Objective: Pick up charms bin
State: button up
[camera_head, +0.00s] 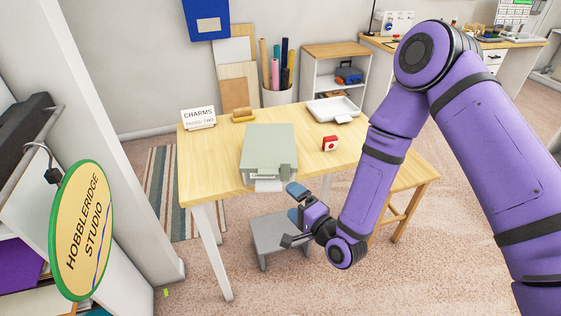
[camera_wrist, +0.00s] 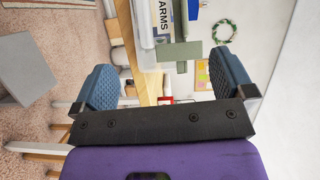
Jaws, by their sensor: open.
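A grey-green bin (camera_head: 268,143) sits on the wooden table near its front edge, with a label and a small tab on its front. In the wrist view, turned sideways, a white label reading "ARMS" (camera_wrist: 163,14) is cut off at the top, beside a green tab (camera_wrist: 180,51). A card (camera_head: 198,118) reading "CHARMS" stands at the table's back left. My gripper (camera_head: 292,215) is open and empty in front of the table edge, near the bin and apart from it. Its two blue padded fingers show in the wrist view (camera_wrist: 166,82).
A red and white item (camera_head: 330,144) and a white tray (camera_head: 333,109) are right of the bin. A small wooden object (camera_head: 243,115) lies behind it. A grey step stool (camera_head: 275,235) stands under the front edge. A round studio sign (camera_head: 82,230) hangs at left.

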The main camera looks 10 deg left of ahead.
aim_at(265, 177)
jog(key=shift+m, duration=0.3)
jog(key=x, duration=1)
jog(key=shift+s+a+f, duration=0.1)
jog(key=shift+a+f, duration=0.05)
jog(key=c, duration=0.8)
